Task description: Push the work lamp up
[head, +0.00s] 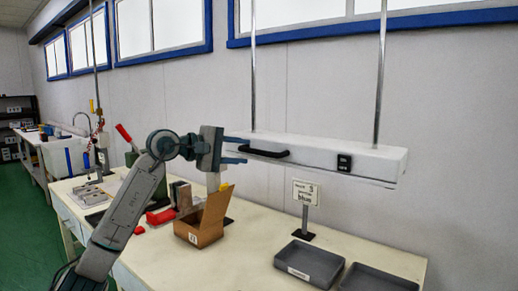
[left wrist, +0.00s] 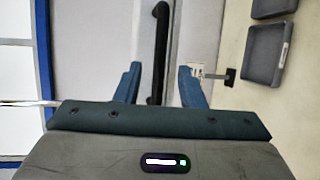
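The work lamp (head: 330,154) is a long white box hanging level on two metal rods above the bench. A black bar handle (head: 262,153) is on its front left, and a black switch panel (head: 344,163) is to the right. My left gripper (head: 239,150) is open at the lamp's left end, with its fingers pointing right towards the handle. In the left wrist view the handle (left wrist: 160,48) lines up between the two spread fingers; I cannot tell whether they touch it. My right gripper is not in view.
Below the lamp, the bench (head: 240,262) holds an open cardboard box (head: 200,226), a small sign (head: 305,193) on a stand and two grey trays, one nearer the middle (head: 310,262) and one at the right (head: 378,280). A red-handled press (head: 131,150) stands behind my left arm.

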